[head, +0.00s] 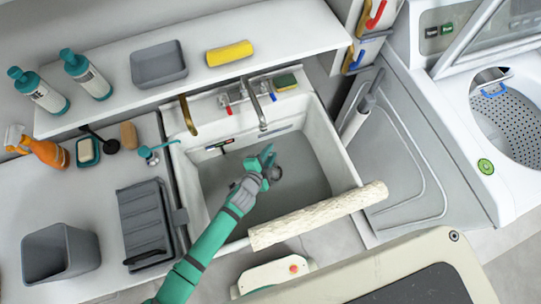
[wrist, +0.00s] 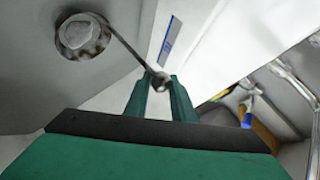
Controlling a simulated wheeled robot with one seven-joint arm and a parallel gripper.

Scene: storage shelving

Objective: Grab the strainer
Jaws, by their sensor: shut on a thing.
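The strainer (wrist: 82,36) is a round metal piece at the upper left of the wrist view, with a thin dark rod running from it to a small knob. My gripper (wrist: 160,92) is shut on this knob end, between its green fingertips. In the head view, my green gripper (head: 268,158) is down inside the white sink (head: 325,150), over its grey floor. A small dark grey part of the strainer (head: 277,172) shows beside the fingers there. I cannot tell whether the strainer touches the sink floor.
A cream roll (head: 318,215) lies across the sink's front edge, right of my arm. The faucet (head: 256,105) stands at the back. Bottles (head: 88,75) stand on the shelf.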

